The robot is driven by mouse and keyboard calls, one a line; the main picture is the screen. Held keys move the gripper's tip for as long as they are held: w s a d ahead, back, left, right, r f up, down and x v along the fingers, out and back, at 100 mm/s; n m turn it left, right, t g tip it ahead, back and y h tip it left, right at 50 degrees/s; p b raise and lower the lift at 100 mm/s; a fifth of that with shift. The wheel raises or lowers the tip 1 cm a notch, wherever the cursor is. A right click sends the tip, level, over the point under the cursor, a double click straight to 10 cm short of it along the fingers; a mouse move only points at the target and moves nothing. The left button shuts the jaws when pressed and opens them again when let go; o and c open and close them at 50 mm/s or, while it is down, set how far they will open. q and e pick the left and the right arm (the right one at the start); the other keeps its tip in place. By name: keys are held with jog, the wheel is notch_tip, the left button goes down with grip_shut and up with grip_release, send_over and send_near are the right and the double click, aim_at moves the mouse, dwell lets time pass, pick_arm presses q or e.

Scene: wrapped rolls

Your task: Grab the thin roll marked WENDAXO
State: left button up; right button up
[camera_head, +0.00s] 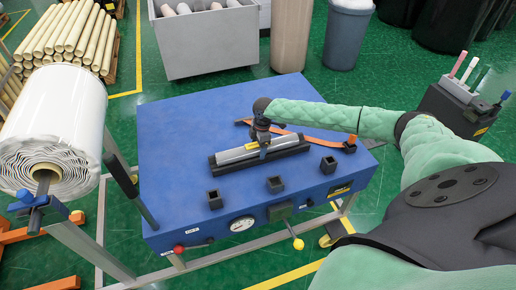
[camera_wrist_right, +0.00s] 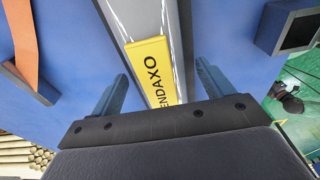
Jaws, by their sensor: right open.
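The thin roll (camera_head: 234,154) is silver-grey and lies in a black cradle (camera_head: 288,151) on the blue table. In the right wrist view the thin roll (camera_wrist_right: 136,14) carries a yellow label (camera_wrist_right: 150,62) reading "ENDAXO", its first part hidden by my gripper. My right gripper (camera_head: 262,142) is over the middle of the roll, coming from the right. In the wrist view its two blue-grey fingers (camera_wrist_right: 158,85) are apart, one on each side of the roll. My left gripper is not in view.
A large white roll (camera_head: 60,115) stands at the left. A grey bin (camera_head: 205,45) is behind the table.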

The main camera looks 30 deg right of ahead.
jog(key=c, duration=1.4)
jog(key=shift+c, duration=0.5)
jog(key=shift+r, duration=0.1)
